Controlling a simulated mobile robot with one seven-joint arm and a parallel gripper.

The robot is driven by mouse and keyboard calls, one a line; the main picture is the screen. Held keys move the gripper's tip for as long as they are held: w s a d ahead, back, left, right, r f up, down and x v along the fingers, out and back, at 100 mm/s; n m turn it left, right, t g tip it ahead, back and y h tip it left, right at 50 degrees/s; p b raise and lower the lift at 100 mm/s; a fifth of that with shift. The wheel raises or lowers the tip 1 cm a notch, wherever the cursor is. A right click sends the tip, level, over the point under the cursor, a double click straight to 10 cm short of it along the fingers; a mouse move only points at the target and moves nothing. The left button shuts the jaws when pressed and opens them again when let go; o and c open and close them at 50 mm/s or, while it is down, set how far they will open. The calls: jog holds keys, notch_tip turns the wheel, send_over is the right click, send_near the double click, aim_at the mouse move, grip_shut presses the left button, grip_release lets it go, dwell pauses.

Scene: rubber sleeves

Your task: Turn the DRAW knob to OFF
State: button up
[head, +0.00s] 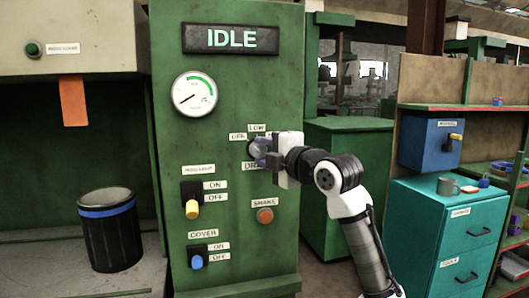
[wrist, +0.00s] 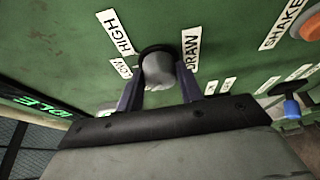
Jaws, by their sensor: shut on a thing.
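The DRAW knob (head: 254,150) is a grey round knob on the green panel, partly covered by my gripper in the head view. It shows as a grey cap on a dark base in the wrist view (wrist: 158,70). My gripper (head: 265,155) is shut on the knob, with one finger on each side. The OFF label (head: 238,136) is left of the knob and the LOW label (head: 257,128) is above it. The DRAW label (wrist: 190,50) and HIGH label (wrist: 115,32) show in the wrist view. I cannot tell which mark the knob points to.
The IDLE display (head: 230,39) and a gauge (head: 195,94) are above. A yellow switch (head: 192,209), a blue COVER switch (head: 197,261) and an orange SHAKE button (head: 265,215) sit lower on the panel. A black bin (head: 110,236) stands left; teal drawers (head: 450,240) stand right.

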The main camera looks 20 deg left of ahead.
dwell(0.3)
jog(key=o, duration=1)
jog(key=shift+d, duration=0.1)
jog(key=b+v, duration=0.3)
jog(key=v, duration=1)
jog(key=shift+s+d, duration=0.25)
